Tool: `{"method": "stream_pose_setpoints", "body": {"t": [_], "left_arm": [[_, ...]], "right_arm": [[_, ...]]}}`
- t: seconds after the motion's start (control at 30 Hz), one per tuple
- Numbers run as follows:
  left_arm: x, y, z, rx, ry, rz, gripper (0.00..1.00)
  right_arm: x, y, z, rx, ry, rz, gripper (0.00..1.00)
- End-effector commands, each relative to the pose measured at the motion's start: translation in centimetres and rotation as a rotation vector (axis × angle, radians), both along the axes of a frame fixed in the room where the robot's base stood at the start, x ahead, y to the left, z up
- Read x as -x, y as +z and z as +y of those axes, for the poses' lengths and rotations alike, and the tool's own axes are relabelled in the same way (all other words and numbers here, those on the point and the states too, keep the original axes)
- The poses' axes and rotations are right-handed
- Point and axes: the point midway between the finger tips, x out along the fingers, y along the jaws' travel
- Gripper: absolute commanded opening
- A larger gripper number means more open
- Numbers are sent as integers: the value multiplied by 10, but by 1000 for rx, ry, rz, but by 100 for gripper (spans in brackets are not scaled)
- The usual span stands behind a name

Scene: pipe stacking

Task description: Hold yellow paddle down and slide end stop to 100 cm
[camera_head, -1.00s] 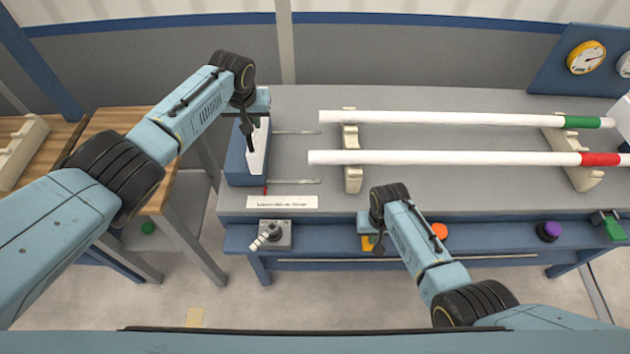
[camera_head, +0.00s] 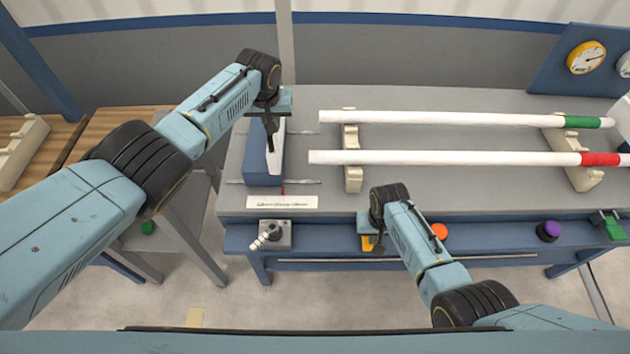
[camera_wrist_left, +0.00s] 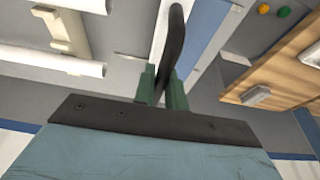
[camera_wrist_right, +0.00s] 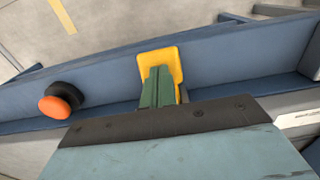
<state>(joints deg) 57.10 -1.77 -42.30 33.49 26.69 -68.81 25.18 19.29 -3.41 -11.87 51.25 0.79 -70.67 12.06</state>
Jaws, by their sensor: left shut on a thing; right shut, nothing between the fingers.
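The end stop is a blue block with a white face (camera_head: 262,160) on rails at the left end of the bench. My left gripper (camera_head: 270,132) is over it, shut on its black handle (camera_wrist_left: 176,45); green fingers flank the handle in the left wrist view (camera_wrist_left: 161,86). A small red pointer (camera_head: 283,189) stands above the white scale strip (camera_head: 283,202), whose marks are too small to read. The yellow paddle (camera_wrist_right: 165,60) is on the blue front rail. My right gripper (camera_wrist_right: 159,85) is shut and empty with its fingertips against the paddle, partly hiding it; contact pressure cannot be told.
Two white pipes, one with a green band (camera_head: 582,122) and one with a red band (camera_head: 600,159), lie on cream supports right of the end stop. An orange button (camera_head: 439,231), a purple knob (camera_head: 549,231) and a grey lever box (camera_head: 275,236) sit along the front.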

Motion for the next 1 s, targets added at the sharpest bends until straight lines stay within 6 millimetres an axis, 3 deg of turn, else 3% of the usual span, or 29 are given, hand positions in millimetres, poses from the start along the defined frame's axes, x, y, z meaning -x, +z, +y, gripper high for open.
{"method": "stream_pose_setpoints", "body": {"t": [0.03,1.0], "left_arm": [[0,-1,-4,3,-2,1,0],[0,1,-50,2,0,-4,0]], "right_arm": [[7,-6,0,-1,0,15,0],[7,-6,0,1,0,15,0]]}}
